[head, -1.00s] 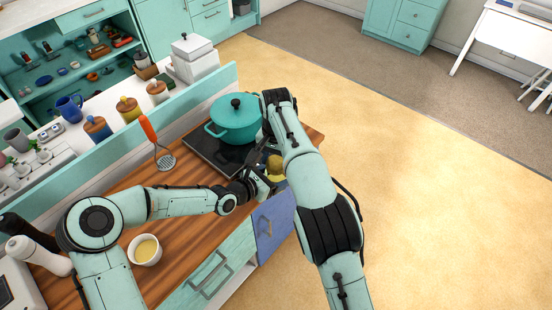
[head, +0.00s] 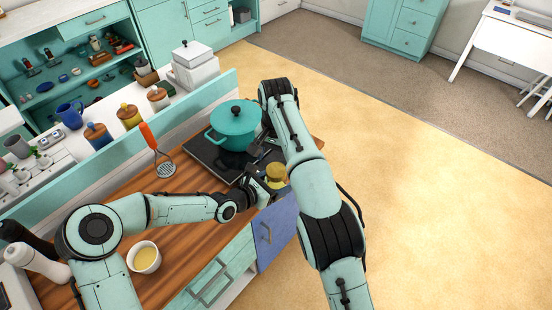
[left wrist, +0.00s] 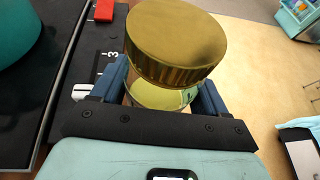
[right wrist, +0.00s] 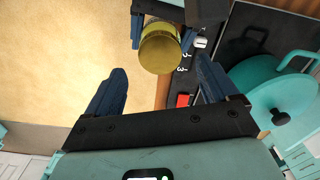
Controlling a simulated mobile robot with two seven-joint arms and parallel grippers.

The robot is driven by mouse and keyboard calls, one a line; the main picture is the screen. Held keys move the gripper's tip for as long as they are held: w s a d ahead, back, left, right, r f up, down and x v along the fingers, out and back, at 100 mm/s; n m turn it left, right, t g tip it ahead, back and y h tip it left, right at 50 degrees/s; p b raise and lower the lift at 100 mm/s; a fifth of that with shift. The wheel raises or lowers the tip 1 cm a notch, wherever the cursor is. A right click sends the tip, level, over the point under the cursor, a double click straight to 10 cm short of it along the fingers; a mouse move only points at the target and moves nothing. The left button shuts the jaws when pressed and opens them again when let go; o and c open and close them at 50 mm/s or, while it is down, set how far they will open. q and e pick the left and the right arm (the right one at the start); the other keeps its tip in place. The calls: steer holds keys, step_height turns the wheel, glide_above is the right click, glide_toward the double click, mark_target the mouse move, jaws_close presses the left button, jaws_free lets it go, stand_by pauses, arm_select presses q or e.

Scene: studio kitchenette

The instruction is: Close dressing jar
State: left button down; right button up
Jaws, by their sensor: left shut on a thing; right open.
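The dressing jar is a small glass jar (left wrist: 160,96) with a gold ribbed lid (left wrist: 178,42) on its top. In the left wrist view my left gripper (left wrist: 163,95) is shut around the glass below the lid. The lid also shows in the head view (head: 276,171), at the counter's front edge beside the hob, and in the right wrist view (right wrist: 161,52). My right gripper (right wrist: 160,88) is open and empty, with the lid ahead of its fingers and not between them. Whether the lid is fully tight cannot be told.
A teal pot (head: 233,125) stands on the black hob (head: 207,154) close to both grippers. A masher with an orange handle (head: 148,134) and a white bowl (head: 144,257) are on the wooden counter to the left. Open floor lies to the right.

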mark_target(276, 170)
steer(key=shift+c, duration=0.3)
steer(key=shift+c, duration=1.1)
steer(key=n, duration=0.3)
steer(key=shift+a+r+n, duration=0.1)
steer(key=shift+r+n, duration=0.65)
steer(key=shift+n, duration=0.75)
steer(key=n, duration=0.2)
steer(key=r+n, duration=0.1)
steer(key=n, duration=0.1)
steer(key=shift+d+r, duration=0.1)
steer(key=shift+d, duration=0.1)
steer(key=n, duration=0.4)
steer(key=shift+a+r+n, duration=0.1)
steer(key=shift+r+n, duration=0.2)
steer(key=shift+r, duration=0.1)
steer(key=shift+f, duration=0.15)
steer(key=shift+f, duration=3.85)
